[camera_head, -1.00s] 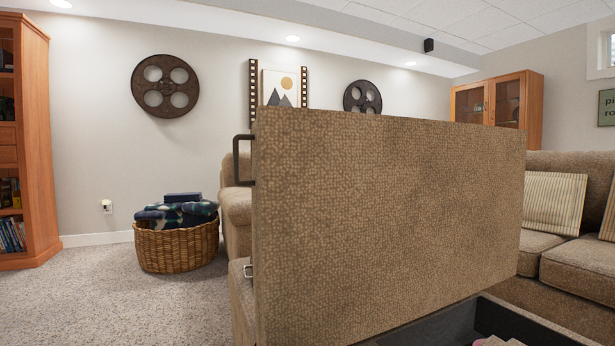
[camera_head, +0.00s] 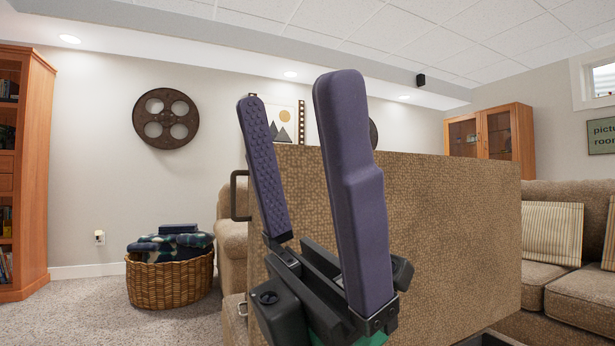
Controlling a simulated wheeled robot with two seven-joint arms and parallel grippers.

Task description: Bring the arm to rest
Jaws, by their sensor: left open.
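My left gripper (camera_head: 292,150) stands upright in the middle of the head view, its two purple padded fingers apart and pointing up. Nothing is between the fingers. It is in front of a raised tan patterned panel (camera_head: 450,230), which looks like an open lid, and hides part of it. I cannot tell the exact gap between gripper and panel. A dark handle (camera_head: 234,196) is on the panel's left edge. My right gripper is not in view.
A wicker basket (camera_head: 170,285) with folded blankets (camera_head: 170,245) stands on the carpet at left, near a wooden bookcase (camera_head: 25,180). A brown sofa (camera_head: 580,300) is at right. A wooden cabinet (camera_head: 492,140) stands behind. Open carpet lies at lower left.

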